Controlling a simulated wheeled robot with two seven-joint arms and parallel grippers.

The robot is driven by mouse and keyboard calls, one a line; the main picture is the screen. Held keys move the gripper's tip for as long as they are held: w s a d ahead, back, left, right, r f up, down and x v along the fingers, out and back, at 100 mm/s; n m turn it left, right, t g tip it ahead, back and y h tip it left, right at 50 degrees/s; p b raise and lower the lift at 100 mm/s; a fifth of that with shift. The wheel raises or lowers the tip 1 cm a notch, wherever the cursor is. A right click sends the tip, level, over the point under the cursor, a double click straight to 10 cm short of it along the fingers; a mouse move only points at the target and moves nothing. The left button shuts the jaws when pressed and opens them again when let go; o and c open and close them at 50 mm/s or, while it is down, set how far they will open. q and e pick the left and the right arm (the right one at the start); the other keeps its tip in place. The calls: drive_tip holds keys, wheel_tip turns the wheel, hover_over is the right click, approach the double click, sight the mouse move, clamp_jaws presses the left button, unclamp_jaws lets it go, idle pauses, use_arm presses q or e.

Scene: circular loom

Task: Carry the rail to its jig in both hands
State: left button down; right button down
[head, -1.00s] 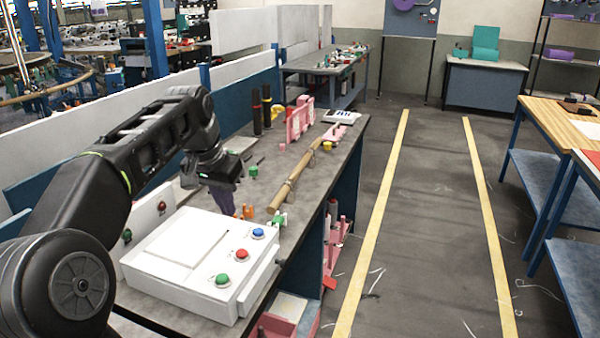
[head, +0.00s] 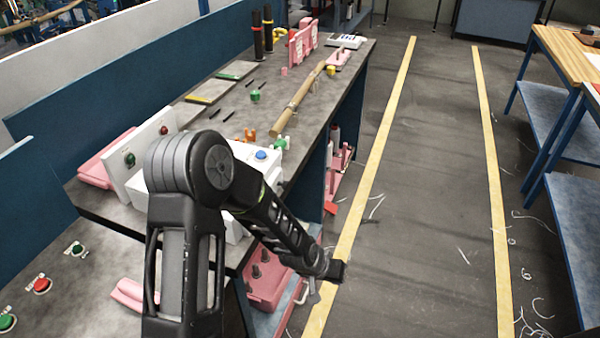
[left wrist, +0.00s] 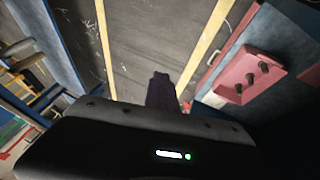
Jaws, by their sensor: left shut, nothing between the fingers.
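The rail (head: 300,100) is a long tan bar lying on the grey bench, along its front edge. Its far end is near a pink block (head: 338,59), and its near end is by small green and orange pieces (head: 281,144). I cannot tell which fixture is its jig. My left gripper shows in the left wrist view (left wrist: 161,86), with dark fingers together and nothing between them. In the head view my left arm reaches past the bench front, with its wrist low over the aisle, nearer than the rail and apart from it. My right gripper is not in view.
A white button console (head: 250,152) is partly hidden behind my left arm. A pink tray (head: 265,278) with dark knobs sits low under the bench. Pink stands (head: 303,42) and dark posts (head: 263,35) rise at the back. The yellow-lined aisle (head: 430,190) is mostly clear.

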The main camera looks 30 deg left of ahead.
use_arm(q)
drive_tip(key=s+d+f+g, duration=0.2)
drive_tip(key=s+d+f, duration=0.3)
drive_tip(key=s, duration=0.6)
drive_tip(key=s+d+f+g+h, duration=0.1)
drive_tip(key=s+d+f, duration=0.4)
drive_tip(key=s, duration=0.7)
drive_tip(key=shift+s+d+f+g, duration=0.15)
drive_tip(key=shift+s+f+g, duration=0.25)
drive_tip(key=shift+g, duration=0.4)
drive_tip(key=c, duration=2.2)
unclamp_jaws()
drive_tip(key=shift+w, duration=0.15)
